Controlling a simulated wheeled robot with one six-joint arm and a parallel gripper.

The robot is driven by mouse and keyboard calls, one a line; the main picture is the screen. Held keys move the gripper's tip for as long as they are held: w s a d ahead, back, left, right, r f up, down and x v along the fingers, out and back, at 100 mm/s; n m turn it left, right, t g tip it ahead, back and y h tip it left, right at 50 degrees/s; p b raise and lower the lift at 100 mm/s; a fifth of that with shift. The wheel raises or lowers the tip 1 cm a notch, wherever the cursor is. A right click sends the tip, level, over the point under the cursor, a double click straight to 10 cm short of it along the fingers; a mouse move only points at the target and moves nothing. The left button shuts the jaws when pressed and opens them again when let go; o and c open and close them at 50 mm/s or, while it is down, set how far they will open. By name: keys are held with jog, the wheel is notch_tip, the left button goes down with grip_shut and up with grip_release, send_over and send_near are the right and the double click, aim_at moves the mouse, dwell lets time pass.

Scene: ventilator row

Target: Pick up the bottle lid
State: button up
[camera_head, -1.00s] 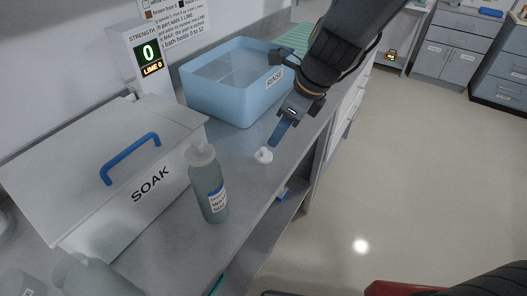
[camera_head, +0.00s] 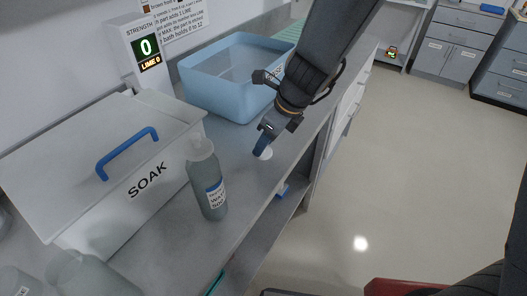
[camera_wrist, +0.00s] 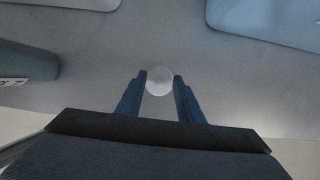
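The bottle lid (camera_head: 266,154) is a small white round cap on the grey counter, to the right of the grey bottle (camera_head: 209,183). In the wrist view the lid (camera_wrist: 159,81) shows as a pale disc between the fingertips. My gripper (camera_head: 260,149) points down at the lid and partly covers it in the head view. In the wrist view my gripper (camera_wrist: 160,83) has its two blue fingers apart, one on each side of the lid. Whether the fingers touch the lid is hard to tell. The bottle stands upright with a pale top.
A white SOAK box (camera_head: 120,165) with a blue handle stands left of the bottle. A blue RINSE basin (camera_head: 222,98) stands behind the lid. A display post (camera_head: 145,52) reads 0 and LIME 0. The counter's front edge lies close to the right of the lid.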

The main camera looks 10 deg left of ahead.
grip_shut()
